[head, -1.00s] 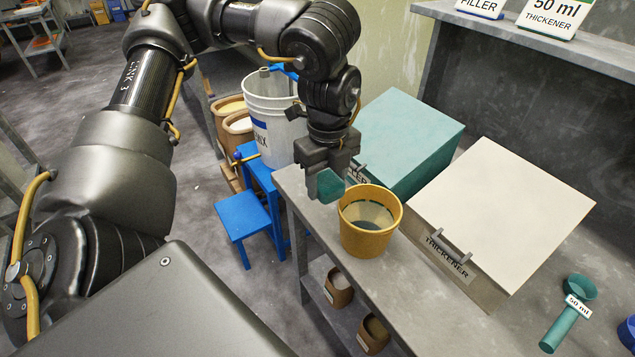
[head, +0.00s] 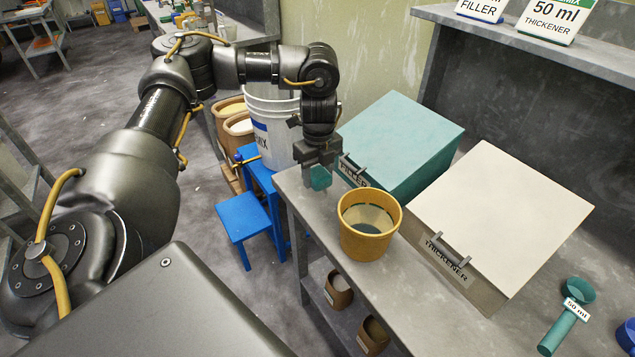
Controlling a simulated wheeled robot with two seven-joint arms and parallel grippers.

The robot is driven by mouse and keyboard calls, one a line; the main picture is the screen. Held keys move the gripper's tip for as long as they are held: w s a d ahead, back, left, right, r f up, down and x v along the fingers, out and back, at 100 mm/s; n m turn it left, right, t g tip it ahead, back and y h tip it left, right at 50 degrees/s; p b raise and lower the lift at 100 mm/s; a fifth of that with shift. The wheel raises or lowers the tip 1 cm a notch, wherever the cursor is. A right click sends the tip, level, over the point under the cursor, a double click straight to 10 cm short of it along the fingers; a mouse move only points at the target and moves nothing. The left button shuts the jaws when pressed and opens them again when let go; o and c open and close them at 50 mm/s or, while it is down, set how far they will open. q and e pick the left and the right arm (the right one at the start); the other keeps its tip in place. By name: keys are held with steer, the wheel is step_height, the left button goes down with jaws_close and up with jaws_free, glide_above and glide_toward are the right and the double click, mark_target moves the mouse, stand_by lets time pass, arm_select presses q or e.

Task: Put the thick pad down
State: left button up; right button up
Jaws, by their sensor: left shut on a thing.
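My left gripper (head: 319,168) points down over the near left corner of the grey bench and is shut on a small teal piece (head: 321,179), which looks like the thick pad. Only part of the pad shows below the jaws. It is left of the yellow pail (head: 368,247) and apart from it in the picture. I cannot tell whether the pad touches the bench top. The pail stands upright and open, with something dark and flat inside. My right gripper is not in view.
Behind the pail stand a teal filler box (head: 405,135) and a white thickener box (head: 505,215). A teal 50 ml scoop (head: 566,318) lies at the right. A white bucket (head: 272,130) and blue steps (head: 243,217) are left of the bench (head: 420,295).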

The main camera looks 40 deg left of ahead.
mark_target(318, 184)
arm_select(q)
steer(key=shift+w+a+f, duration=0.1)
steer(key=shift+f, duration=0.85)
steer(key=shift+w+a+f, duration=0.1)
steer(key=shift+f, duration=0.8)
steer(key=shift+f, duration=0.15)
steer(key=o, duration=0.9)
